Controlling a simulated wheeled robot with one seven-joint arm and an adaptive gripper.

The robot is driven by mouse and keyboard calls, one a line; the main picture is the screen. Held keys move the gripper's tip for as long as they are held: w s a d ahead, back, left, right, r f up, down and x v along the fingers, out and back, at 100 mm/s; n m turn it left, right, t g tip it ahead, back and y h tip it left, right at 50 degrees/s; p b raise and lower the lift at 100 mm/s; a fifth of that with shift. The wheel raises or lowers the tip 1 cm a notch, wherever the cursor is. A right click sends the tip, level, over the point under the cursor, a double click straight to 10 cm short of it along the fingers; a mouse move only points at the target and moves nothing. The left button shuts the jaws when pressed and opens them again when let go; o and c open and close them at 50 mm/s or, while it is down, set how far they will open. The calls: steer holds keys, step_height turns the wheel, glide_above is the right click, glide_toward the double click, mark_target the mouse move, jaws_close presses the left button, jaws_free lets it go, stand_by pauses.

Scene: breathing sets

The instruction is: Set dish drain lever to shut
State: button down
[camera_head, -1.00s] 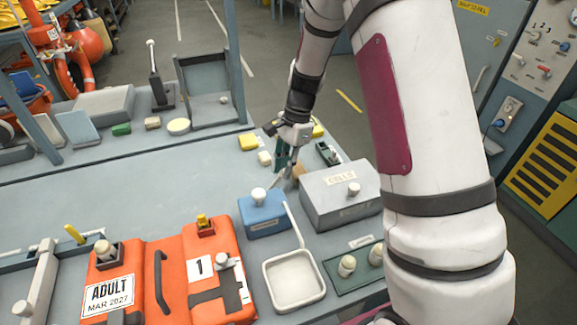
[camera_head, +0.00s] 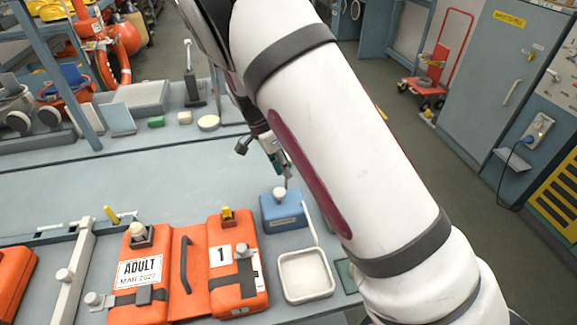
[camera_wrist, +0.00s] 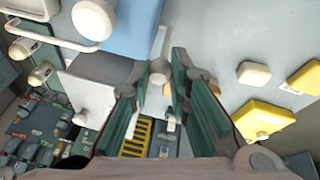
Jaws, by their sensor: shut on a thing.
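The white dish (camera_head: 305,275) sits on the bench right of the orange case, with a thin white bar rising from its far edge towards the blue box (camera_head: 283,212). The blue box carries a white round knob (camera_head: 279,192). My gripper (camera_head: 281,180) hangs just behind this box, mostly hidden by my arm. In the wrist view my green fingers (camera_wrist: 160,72) close around a pale knob (camera_wrist: 158,75) on a short stem beside the blue box. I cannot tell surely that this knob is the dish drain lever. The dish's corner shows at top left there.
The orange case (camera_head: 190,265) lies left of the dish. In the wrist view a grey box (camera_wrist: 85,95) with a pale knob stands close left of the fingers. A yellow block (camera_wrist: 262,118) and a white block (camera_wrist: 254,74) lie right. Bare bench lies behind the case.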

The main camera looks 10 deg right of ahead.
steer(key=shift+a+f, duration=0.1)
steer(key=shift+a, duration=0.55)
steer(key=c, duration=1.5)
jaws_free()
steer(key=shift+d, duration=0.1)
steer(key=v, duration=1.2)
